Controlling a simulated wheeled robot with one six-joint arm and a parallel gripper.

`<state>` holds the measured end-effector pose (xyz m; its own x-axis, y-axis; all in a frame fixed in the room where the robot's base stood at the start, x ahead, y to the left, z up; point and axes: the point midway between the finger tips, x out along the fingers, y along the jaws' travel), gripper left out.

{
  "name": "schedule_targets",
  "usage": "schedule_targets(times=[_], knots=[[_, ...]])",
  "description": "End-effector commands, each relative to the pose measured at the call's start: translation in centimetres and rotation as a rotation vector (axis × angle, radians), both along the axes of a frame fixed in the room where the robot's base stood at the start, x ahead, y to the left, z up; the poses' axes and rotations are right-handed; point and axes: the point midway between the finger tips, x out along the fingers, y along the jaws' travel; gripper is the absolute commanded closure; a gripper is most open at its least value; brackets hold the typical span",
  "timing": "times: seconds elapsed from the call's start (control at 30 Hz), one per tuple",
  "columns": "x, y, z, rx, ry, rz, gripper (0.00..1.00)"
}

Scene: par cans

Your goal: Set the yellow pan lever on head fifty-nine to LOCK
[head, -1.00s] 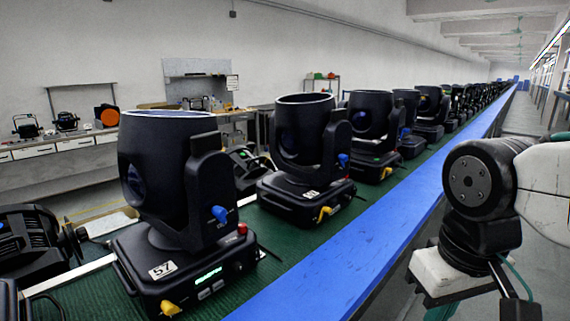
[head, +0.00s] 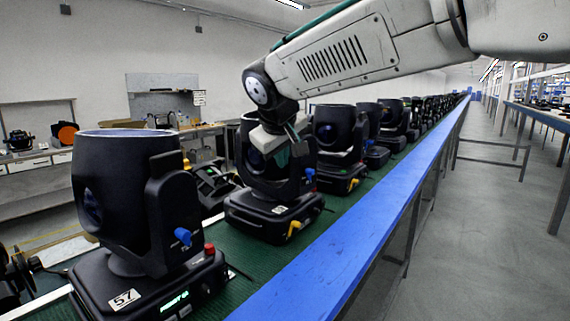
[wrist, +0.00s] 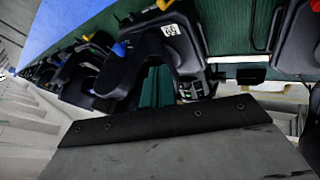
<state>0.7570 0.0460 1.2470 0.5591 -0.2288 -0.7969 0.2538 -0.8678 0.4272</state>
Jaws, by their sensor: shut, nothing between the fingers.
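The second black moving head (head: 265,219) stands on the green belt behind the nearest head, which is numbered 57. Its plate is too small to read in the head view; in the wrist view its upside-down plate (wrist: 170,31) appears to read 59. Its yellow lever (head: 294,228) sits low on the base's front edge and shows at the top of the wrist view (wrist: 165,4). I cannot read the lever's setting. My gripper (head: 284,155) is shut and empty, pointing down in front of this head's yoke, above and left of the lever, apart from it.
Head 57 (head: 120,200) stands close at left, with a blue knob (head: 183,237) and red knob. The second head has a blue knob (head: 310,173) near my gripper. More heads line the belt behind. A blue rail (head: 350,240) runs along the belt; the aisle at right is clear.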

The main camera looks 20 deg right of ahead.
Motion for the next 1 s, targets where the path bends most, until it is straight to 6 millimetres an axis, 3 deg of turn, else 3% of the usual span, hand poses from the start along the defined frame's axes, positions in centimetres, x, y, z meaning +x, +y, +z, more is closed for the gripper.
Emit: schedule_targets(times=[0.4, 0.63, 1.0], knots=[[4.7, -2.2, -7.1, 0.001, 0.006, -0.005, 1.0], [6.2, -5.1, -6.8, 0.002, 0.002, -0.006, 1.0], [6.5, -5.4, -6.7, 0.002, 0.002, -0.002, 1.0]])
